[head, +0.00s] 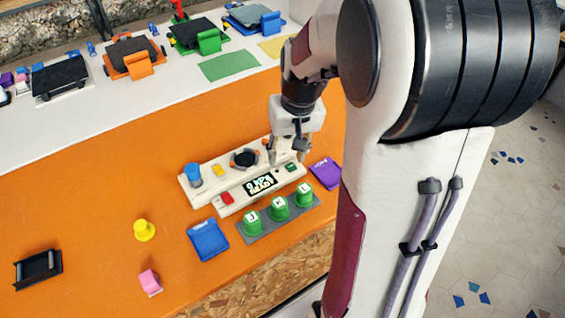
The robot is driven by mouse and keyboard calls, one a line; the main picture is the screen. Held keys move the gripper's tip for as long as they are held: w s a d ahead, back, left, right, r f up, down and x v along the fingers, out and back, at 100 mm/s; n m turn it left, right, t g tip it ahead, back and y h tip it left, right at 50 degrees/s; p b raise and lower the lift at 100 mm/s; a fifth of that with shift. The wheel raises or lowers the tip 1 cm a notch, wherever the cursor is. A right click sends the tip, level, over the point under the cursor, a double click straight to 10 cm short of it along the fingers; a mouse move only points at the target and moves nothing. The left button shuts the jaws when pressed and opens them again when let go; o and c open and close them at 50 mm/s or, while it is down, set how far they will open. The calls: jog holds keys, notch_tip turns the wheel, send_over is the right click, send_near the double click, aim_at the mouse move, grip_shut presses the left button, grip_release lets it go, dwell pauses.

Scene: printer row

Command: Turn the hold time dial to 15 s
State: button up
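A cream control panel (205,186) stands on the orange bench top. It carries a blue knob (193,173) at its left end and a round black dial (244,158) near the middle. A small display (261,184) shows pale lettering too small and turned to read. No label tells me which control is the hold time dial, and its setting is unreadable. My gripper (288,157) points down over the right end of the panel. Its fingers hide that part, so I cannot tell whether they are open, shut or touching a control.
Several green cylinders (278,209) with white tops stand in front of the panel. A blue tray (208,240) and purple piece (326,173) lie nearby. A yellow knob (144,230), pink block (150,282) and black holder (38,268) are left. Small printers (130,57) line the back.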

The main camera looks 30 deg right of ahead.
jog(key=s+a+r, duration=0.3)
jog(key=s+a, duration=0.1)
jog(key=shift+s+a, duration=0.15)
jog(key=shift+s, duration=0.05)
dwell(0.3)
jog(key=shift+r, duration=0.1)
dwell(0.3)
jog(key=w+d+f+y, duration=0.1)
jog(key=w+d+f, duration=0.65)
jog(key=d, duration=0.25)
jog(key=w+d+n+t, duration=0.2)
jog(key=w+d+n, duration=0.4)
jog(key=w, duration=0.4)
jog(key=shift+d+r+n, duration=0.15)
jog(key=shift+d+n, duration=0.25)
jog(key=shift+d, duration=0.1)
